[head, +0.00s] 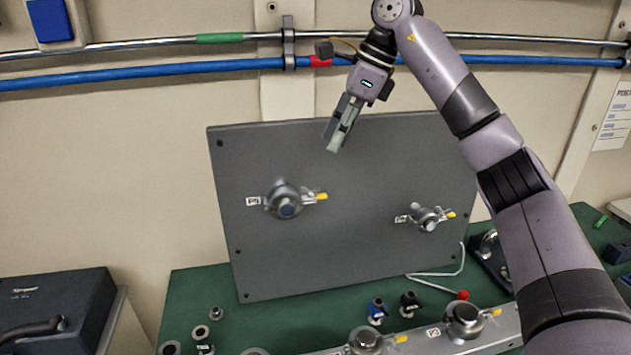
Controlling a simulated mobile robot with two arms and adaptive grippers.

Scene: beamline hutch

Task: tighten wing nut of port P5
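Port P5 (287,205) is a round metal flange with a clamp on the left of the upright grey panel (330,258). Its label (253,201) is on its left, and the yellow-tipped wing nut (320,196) sticks out on its right. My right gripper (334,146) is above and right of P5, in front of the panel's upper part, pointing down and apart from the nut. Its fingers look close together side-on, so their opening is unclear. I see nothing held in it. My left gripper is out of view.
A second clamped port (429,218) sits at the panel's right. On the green bench (290,322) are small fittings, a blue one (376,311), a black one (409,304) and a metal rail (415,343) with clamps. Pipes (150,75) cross the wall behind.

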